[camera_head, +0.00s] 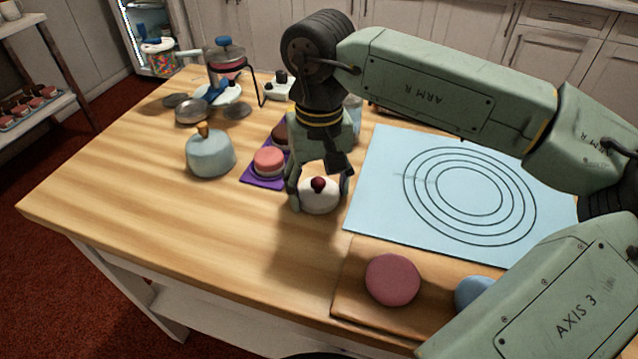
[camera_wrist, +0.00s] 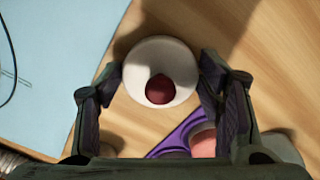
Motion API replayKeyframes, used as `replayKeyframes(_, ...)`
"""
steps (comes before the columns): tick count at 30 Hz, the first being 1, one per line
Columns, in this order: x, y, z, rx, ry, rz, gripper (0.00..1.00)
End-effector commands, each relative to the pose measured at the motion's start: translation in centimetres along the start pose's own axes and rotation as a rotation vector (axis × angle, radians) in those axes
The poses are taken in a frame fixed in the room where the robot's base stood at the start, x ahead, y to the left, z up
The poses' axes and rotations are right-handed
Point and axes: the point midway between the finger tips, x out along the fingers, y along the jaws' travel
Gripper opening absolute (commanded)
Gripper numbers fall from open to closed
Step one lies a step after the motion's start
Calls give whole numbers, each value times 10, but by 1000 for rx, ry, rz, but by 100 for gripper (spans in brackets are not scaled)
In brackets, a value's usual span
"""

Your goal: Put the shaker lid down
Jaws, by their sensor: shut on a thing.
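The shaker lid (camera_head: 321,203) is a white dome with a dark red knob. My gripper (camera_head: 320,190) points down and is shut on it, one finger on each side, near the middle of the wooden table. The lid looks level and close to the tabletop. I cannot tell whether it touches the wood.
A purple mat (camera_head: 262,182) holding a pink cake (camera_head: 269,159) lies just behind-left. A blue lidded pot (camera_head: 210,155) stands farther left. A light-blue ringed mat (camera_head: 385,165) lies right. A wooden board (camera_head: 350,290) with a pink disc (camera_head: 392,280) is in front. The left-front table is clear.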

Motion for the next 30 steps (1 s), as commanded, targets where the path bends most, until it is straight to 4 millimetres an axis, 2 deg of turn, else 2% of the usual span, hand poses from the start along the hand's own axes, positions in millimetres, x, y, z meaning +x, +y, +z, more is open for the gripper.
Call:
replayKeyframes(4, 5, 0, 0, 0, 0, -1, 47)
replayKeyframes(5, 4, 0, 0, 0, 0, 0, 62)
replayKeyframes(13, 3, 0, 0, 0, 0, 0, 80)
replayKeyframes(23, 2, 0, 0, 0, 0, 0, 81)
replayKeyframes(26, -4, 0, 0, 1, 0, 0, 81)
replayKeyframes(30, -26, 0, -1, 0, 2, -1, 81)
